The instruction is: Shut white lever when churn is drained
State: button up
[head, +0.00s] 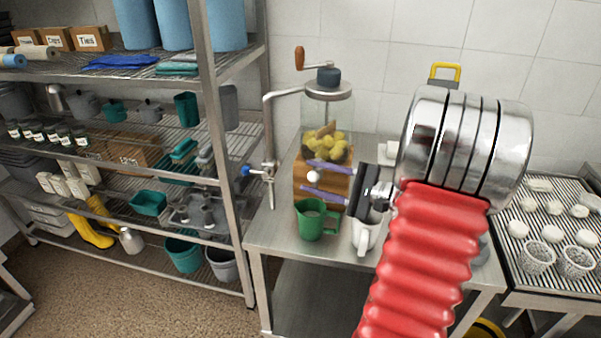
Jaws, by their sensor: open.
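The churn (316,108) is a clear jar with a crank on top, standing on a wooden base (301,163). Yellow lumps lie in its lower part; I cannot make out any liquid around them. A small white knob (313,177), which looks like the end of the white lever, shows in front of the base. My gripper (306,176) has two purple fingers, open, one above and one below the knob. I cannot tell whether they touch it. A green jug (316,222) stands below; no stream into it can be made out.
A white mug (361,236) stands right of the jug on the steel table (269,228). A tap with a blue handle (246,170) rises at the table's left. Shelves (225,190) fill the left. A rack (526,243) with pale rounds and perforated baskets (540,257) is at right.

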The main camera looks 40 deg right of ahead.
jog(key=shift+x, duration=2.4)
jog(key=shift+f, duration=0.1)
grip_shut()
